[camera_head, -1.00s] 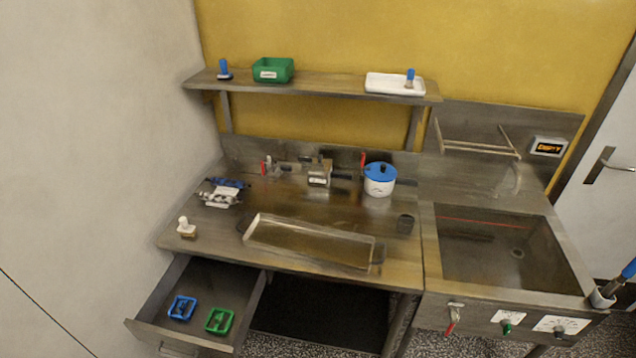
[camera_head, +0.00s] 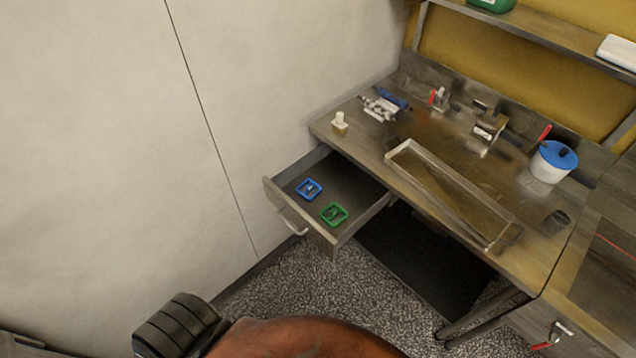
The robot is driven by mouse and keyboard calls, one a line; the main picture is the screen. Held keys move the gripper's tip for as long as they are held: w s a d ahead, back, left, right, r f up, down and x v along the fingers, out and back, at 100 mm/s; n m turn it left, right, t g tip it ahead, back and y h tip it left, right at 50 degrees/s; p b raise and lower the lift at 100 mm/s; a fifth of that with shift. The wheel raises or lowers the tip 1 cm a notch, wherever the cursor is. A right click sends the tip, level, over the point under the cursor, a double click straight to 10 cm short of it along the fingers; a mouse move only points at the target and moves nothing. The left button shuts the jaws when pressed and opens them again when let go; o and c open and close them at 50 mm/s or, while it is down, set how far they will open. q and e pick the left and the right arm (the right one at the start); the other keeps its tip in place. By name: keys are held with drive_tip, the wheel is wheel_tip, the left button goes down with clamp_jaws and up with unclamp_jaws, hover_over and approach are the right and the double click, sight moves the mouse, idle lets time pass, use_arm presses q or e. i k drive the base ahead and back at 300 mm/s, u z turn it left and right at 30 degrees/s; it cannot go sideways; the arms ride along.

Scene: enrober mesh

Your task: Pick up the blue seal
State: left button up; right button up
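A small blue square frame (camera_head: 309,189), which looks like the blue seal, lies in the open drawer (camera_head: 352,206) under the left end of the bench. The two frames are apart. Neither of my grippers can be made out in the head view.
The steel bench (camera_head: 445,150) holds a long clear tray (camera_head: 450,195), a white pot with a blue lid (camera_head: 553,162), a white-topped stamp (camera_head: 340,122) and metal parts (camera_head: 379,108). The wall (camera_head: 100,170) is left of the drawer. Speckled floor lies in front.

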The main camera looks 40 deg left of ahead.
sight(309, 187)
drive_tip(key=z, duration=0.4)
drive_tip(key=k, duration=0.2)
drive_tip(key=u, duration=0.75)
drive_tip(key=i, duration=0.1)
drive_tip(key=u, duration=2.25)
drive_tip(key=i, duration=1.5)
drive_tip(key=z, duration=0.75)
